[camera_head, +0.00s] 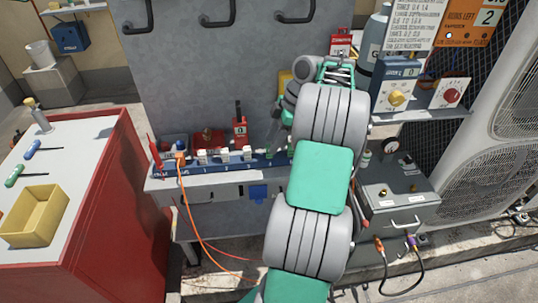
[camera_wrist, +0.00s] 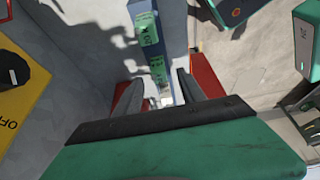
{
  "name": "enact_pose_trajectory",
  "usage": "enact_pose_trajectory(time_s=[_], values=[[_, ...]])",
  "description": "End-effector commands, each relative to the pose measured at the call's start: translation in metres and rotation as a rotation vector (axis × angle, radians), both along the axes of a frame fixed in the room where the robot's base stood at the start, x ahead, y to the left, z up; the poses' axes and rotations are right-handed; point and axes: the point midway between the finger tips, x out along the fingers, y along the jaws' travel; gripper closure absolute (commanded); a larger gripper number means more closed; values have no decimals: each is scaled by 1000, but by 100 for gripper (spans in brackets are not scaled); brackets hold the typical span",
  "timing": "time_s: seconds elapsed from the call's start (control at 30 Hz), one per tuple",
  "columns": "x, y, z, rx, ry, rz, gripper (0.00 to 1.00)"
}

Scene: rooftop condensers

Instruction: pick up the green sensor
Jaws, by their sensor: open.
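In the wrist view my gripper (camera_wrist: 159,92) is open, its two dark fingers apart on either side of a blue rail. Two small green blocks with dark markings sit on this rail, one farther up (camera_wrist: 147,28) and one closer to the fingers (camera_wrist: 157,69). Another green block (camera_wrist: 309,42) stands at the right edge. I cannot tell which is the green sensor. Nothing shows held between the fingers. In the head view my gripper (camera_head: 280,130) is over the right part of the blue-fronted rail (camera_head: 225,167); my arm hides the rail's right end.
A yellow switch box (camera_wrist: 22,80) is close on the left in the wrist view. In the head view, white modules and a red tool (camera_head: 239,131) stand along the rail. A grey box (camera_head: 400,207) is at right. An orange cable (camera_head: 186,215) hangs at left, beside a red cabinet (camera_head: 125,200).

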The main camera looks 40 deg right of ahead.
Motion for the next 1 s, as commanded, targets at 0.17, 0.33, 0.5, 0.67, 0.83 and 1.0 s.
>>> enact_pose_trajectory(time_s=[0.17,0.33,0.5,0.67,0.83,1.0], values=[[6,9,-32,1,0,0,53],[8,10,-36,-1,1,-1,53],[8,10,-36,-1,1,-1,58],[8,10,-36,0,0,-1,71],[8,10,-36,0,1,-2,85],[8,10,-36,0,1,-2,99]])
